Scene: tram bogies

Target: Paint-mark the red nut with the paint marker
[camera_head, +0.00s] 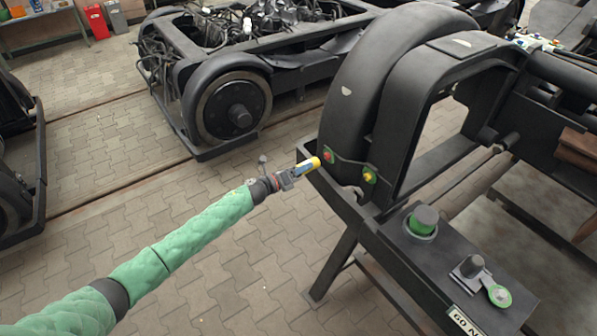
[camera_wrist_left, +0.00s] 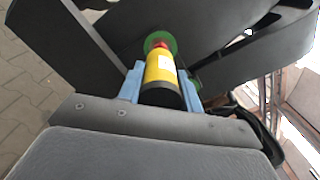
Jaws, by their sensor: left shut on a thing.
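The red nut (camera_head: 328,155) sits on a green backing on the side of the black bogie frame. My left gripper (camera_head: 296,175) is shut on the yellow paint marker (camera_head: 309,164), just left of the red nut. In the left wrist view the marker (camera_wrist_left: 160,68) lies between the blue fingers of the gripper (camera_wrist_left: 163,90), pointing away from the camera at a green disc (camera_wrist_left: 160,37). A bit of red (camera_wrist_left: 159,46) shows past the marker's far end; the marker hides most of it. I cannot tell whether the tip touches the nut. My right gripper is out of view.
A yellow nut (camera_head: 369,176) on green sits right of the red one. Another bogie (camera_head: 235,110) stands behind. The paved floor (camera_head: 120,180) at left is clear.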

